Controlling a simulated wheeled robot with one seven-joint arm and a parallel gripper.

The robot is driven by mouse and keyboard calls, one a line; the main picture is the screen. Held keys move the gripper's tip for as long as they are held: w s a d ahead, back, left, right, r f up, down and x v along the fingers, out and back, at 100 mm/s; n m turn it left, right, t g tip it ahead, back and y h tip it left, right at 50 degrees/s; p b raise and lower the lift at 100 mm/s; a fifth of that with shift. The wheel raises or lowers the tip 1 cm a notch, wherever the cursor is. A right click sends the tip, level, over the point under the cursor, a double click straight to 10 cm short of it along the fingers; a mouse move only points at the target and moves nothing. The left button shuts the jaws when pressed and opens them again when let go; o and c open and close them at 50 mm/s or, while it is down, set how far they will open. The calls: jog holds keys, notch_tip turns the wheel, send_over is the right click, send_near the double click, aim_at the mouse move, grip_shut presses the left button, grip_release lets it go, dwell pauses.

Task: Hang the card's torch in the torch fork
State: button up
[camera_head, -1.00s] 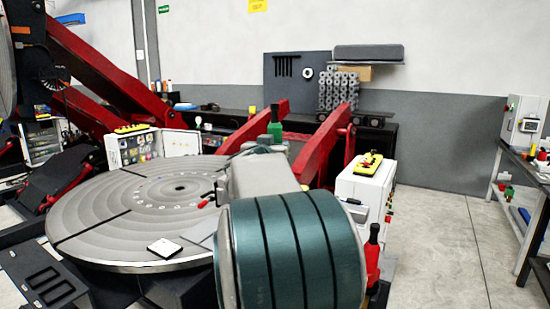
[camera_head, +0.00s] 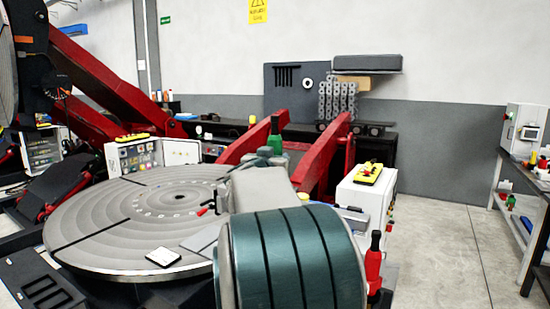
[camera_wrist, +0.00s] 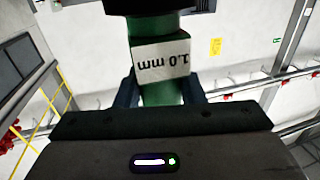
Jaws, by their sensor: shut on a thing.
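My gripper (camera_wrist: 163,92) is shut on a green torch (camera_wrist: 166,85) in the wrist view. The torch has a white label reading "1.0 mm", upside down there, and a black part above it. I cannot make out the torch fork for certain.
The round grooved positioner table (camera_head: 100,220) lies at left, with red arms (camera_head: 325,150) behind it. A white cabinet (camera_head: 362,195) with a yellow-topped item stands right of my arm. A workbench (camera_head: 525,175) is at far right. Open floor (camera_head: 440,245) lies between cabinet and bench.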

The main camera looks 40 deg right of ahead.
jog(key=shift+f+b, duration=7.75)
jog(key=shift+f, duration=2.7)
jog(key=shift+a, duration=0.1)
jog(key=w+a+p+v, duration=0.1)
jog(key=p+v, duration=0.3)
jog(key=v, duration=0.6)
jog(key=shift+w+a, duration=0.3)
jog(key=shift+a, duration=0.15)
